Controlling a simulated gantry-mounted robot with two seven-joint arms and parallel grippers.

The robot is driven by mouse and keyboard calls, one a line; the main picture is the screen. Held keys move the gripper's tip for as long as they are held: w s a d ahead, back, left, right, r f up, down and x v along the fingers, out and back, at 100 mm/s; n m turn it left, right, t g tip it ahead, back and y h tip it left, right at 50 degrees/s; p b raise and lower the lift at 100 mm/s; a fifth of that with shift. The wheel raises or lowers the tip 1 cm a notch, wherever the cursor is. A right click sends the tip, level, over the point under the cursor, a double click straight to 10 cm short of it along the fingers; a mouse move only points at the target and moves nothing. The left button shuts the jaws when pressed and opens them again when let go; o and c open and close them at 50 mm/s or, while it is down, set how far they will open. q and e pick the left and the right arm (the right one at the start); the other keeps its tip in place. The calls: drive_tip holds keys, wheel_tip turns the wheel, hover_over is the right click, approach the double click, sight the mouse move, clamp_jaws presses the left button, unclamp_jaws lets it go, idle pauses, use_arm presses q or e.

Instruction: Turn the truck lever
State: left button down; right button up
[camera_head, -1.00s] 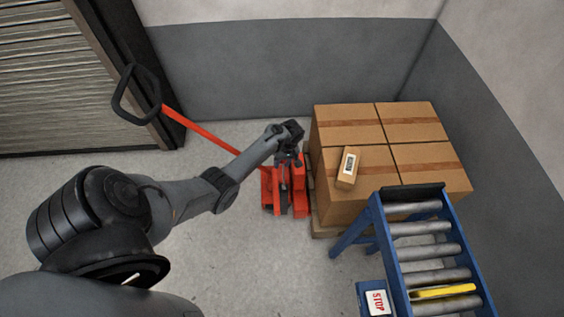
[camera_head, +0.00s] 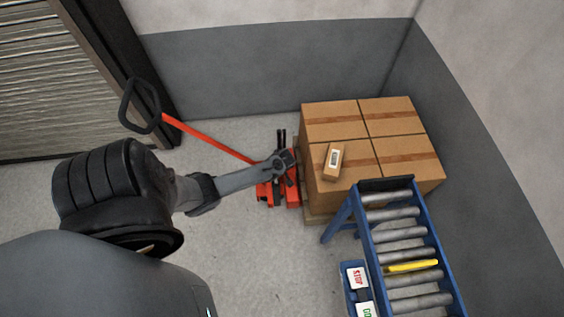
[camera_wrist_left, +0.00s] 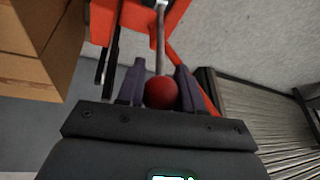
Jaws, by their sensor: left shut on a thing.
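The truck (camera_head: 270,192) is a red pallet jack beside the pallet. Its long red handle (camera_head: 212,138) leans up to the left and ends in a black loop (camera_head: 138,106). My left gripper (camera_head: 288,160) is over the red body of the truck. In the left wrist view, the truck lever is a grey rod (camera_wrist_left: 160,42) with a round red knob (camera_wrist_left: 161,93). The knob sits between the two fingers of my left gripper (camera_wrist_left: 160,86), which are shut on it. The lever is hidden by the gripper in the head view. My right gripper is out of view.
Several cardboard boxes (camera_head: 405,160) stand on a wooden pallet (camera_head: 318,217) right of the truck, with a small labelled box (camera_head: 333,161) on top. A blue roller conveyor (camera_head: 347,215) is at the lower right. The floor (camera_head: 260,265) in front is clear.

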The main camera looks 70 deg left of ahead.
use_arm(q)
drive_tip(key=shift+d+r, duration=0.1)
drive_tip(key=shift+d, duration=0.2)
drive_tip(key=c, duration=0.8)
unclamp_jaws()
drive_tip(key=shift+s, duration=0.15)
drive_tip(key=shift+o, duration=0.2)
drive_tip(key=p+v, duration=0.4)
drive_tip(key=v, duration=0.6)
drive_tip(key=shift+d+r, duration=0.2)
drive_tip(key=shift+r, duration=0.15)
drive_tip(key=shift+s, duration=0.1)
